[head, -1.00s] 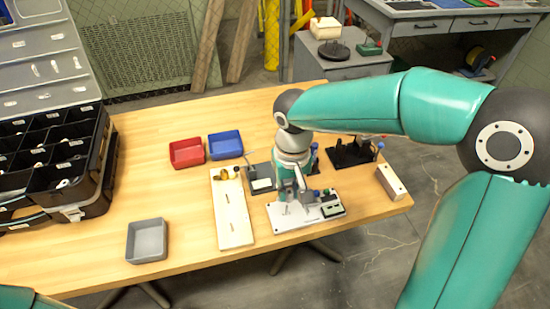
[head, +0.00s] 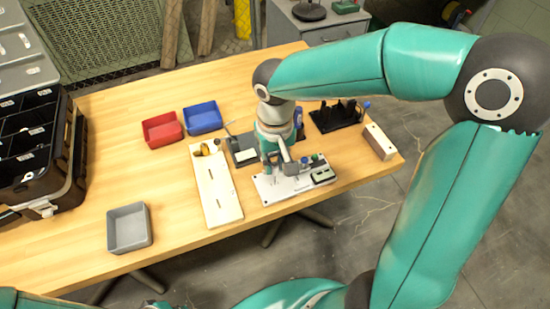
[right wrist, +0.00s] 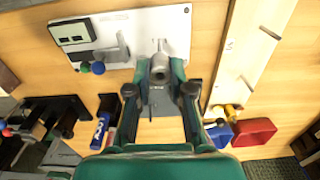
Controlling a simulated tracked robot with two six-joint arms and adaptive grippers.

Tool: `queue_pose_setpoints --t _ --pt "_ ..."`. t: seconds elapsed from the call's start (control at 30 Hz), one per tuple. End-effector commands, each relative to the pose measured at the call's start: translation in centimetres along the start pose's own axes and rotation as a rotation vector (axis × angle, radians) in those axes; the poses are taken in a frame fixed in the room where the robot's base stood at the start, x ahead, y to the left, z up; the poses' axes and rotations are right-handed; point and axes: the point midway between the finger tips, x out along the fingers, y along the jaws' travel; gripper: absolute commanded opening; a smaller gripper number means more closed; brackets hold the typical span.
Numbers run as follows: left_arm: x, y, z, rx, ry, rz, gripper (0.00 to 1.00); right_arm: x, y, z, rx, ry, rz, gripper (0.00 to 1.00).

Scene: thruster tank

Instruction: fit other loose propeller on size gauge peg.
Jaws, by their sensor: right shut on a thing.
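My right gripper (head: 279,165) reaches down over the white plate (head: 268,197) on the table. In the right wrist view the right gripper (right wrist: 160,72) is shut on a small grey round piece (right wrist: 160,66) above the same plate (right wrist: 175,25). The piece is too small to name surely as a propeller, and I cannot tell whether it touches a peg. The size gauge peg is not clearly distinguishable. My left gripper is out of view.
A pale wooden board (head: 218,200) with yellow parts (head: 204,149) lies left of the plate. Red (head: 161,129), blue (head: 202,118) and grey (head: 129,228) trays stand farther left. A black rack (head: 338,117) and a pale block (head: 379,142) are to the right.

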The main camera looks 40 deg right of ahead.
Motion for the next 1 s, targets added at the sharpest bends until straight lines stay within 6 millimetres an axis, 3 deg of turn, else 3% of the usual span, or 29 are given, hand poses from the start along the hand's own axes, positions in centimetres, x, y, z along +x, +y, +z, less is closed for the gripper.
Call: queue_pose_setpoints --t 1.0 --pt "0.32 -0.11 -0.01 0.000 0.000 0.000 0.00 0.36 0.06 0.08 -0.026 0.000 0.000 0.00"
